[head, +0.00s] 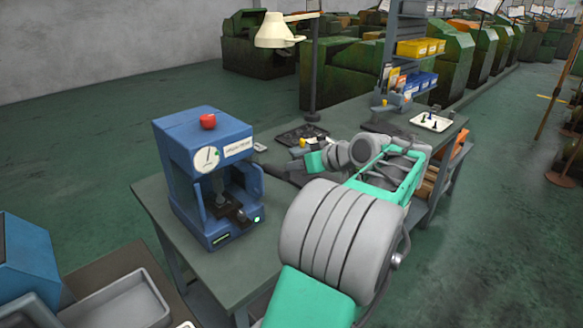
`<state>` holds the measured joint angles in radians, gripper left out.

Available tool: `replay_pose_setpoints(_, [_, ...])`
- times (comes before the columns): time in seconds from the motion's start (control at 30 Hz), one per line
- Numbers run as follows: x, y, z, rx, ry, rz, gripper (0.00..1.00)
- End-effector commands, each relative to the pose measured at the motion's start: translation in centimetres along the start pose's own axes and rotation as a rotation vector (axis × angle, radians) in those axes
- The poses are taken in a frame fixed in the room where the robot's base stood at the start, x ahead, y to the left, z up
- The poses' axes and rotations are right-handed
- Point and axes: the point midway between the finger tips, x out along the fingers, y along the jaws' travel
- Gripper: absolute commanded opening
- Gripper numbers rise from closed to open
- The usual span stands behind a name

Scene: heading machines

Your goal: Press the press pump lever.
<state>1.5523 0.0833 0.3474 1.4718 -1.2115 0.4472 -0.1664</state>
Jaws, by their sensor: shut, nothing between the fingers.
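The blue press (192,140) stands on the grey-green table at the left. It has a red knob on top (208,121), a round white dial (207,158) and a dark opening at the front right. A dark part (239,213) sticks out low in that opening. I cannot tell which part is the pump lever. My arm reaches from the bottom of the picture over the table, and my gripper (295,152) is small at its far end. It is shut and empty, right of the press and apart from it. My arm hides part of the table.
Grey bins (128,303) and a blue box (25,262) are at lower left. Shelves with yellow bins (420,47) stand behind. Floor at left is clear.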

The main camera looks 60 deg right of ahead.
Motion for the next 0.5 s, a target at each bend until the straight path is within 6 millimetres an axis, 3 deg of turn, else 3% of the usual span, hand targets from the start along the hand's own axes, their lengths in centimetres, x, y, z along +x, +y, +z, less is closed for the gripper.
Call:
replay_pose_setpoints(0.03, [-1.0,0.3,0.9,0.003,0.0,0.004,0.0])
replay_pose_setpoints(0.3, [-6.4,0.6,2.3,-0.002,0.004,0.002,0.0])
replay_pose_setpoints(0.5, [-7.5,0.5,2.6,-0.005,0.003,0.0,0.0])
